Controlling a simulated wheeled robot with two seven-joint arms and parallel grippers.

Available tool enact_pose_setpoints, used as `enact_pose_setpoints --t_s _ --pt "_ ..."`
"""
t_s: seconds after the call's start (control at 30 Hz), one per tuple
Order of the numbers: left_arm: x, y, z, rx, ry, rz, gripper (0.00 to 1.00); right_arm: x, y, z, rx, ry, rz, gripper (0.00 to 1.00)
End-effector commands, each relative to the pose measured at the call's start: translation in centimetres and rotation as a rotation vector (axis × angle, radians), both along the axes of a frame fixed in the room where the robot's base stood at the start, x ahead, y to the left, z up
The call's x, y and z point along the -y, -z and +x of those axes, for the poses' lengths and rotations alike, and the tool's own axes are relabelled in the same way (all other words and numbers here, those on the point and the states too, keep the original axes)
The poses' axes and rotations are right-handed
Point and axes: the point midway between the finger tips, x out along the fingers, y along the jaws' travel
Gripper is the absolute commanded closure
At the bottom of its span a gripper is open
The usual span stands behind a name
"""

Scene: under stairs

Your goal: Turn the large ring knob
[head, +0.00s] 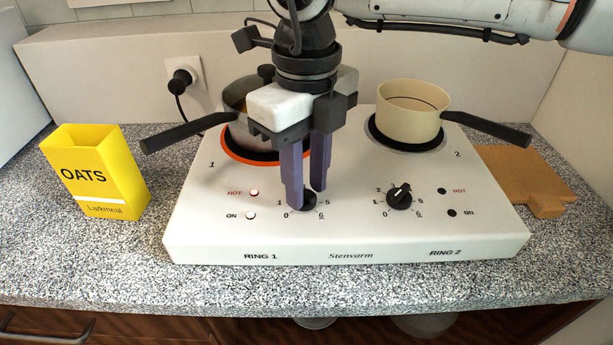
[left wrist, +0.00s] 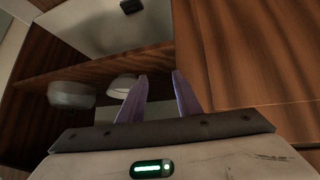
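The white two-ring hotplate (head: 350,247) stands on the speckled counter. The dark Ring 1 knob (head: 309,204) is at front left, partly hidden by my right gripper (head: 306,199). The purple fingers point down on either side of this knob; I cannot tell whether they press on it. The Ring 1 HOT and ON lamps look lit, and an orange edge shows around ring 1 (head: 234,151). The Ring 2 knob (head: 399,196) is clear, its lamps dark. My left gripper (left wrist: 160,75) is open and empty in the left wrist view.
A pot (head: 238,97) sits on ring 1, its handle pointing left. A cream pan (head: 408,113) sits on ring 2, handle right. A yellow oats box (head: 96,172) stands left, a brown board (head: 520,175) right. The left wrist view shows a wooden cupboard (left wrist: 240,55) with bowls (left wrist: 70,94).

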Motion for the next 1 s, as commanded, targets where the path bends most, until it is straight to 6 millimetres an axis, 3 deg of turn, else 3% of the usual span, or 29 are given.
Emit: enact_pose_setpoints --t_s 0.03,0.2,0.67,1.0 --pt "-0.01 -0.01 0.02 0.001 0.0 0.0 0.69 0.0 -0.01 0.0 0.0 0.0 0.0 0.73" --pt "-0.03 -0.02 0.05 0.001 -0.001 0.0 0.69 -0.01 -0.03 0.01 -0.001 0.0 0.001 1.0" --pt "-0.06 -0.16 0.2 0.006 -0.002 0.0 0.69 -0.04 -0.03 0.01 -0.002 -0.069 0.002 1.0" --pt "-0.04 -0.08 0.26 0.007 -0.001 0.0 0.69 0.06 0.04 0.13 -0.003 -0.328 0.002 1.0"
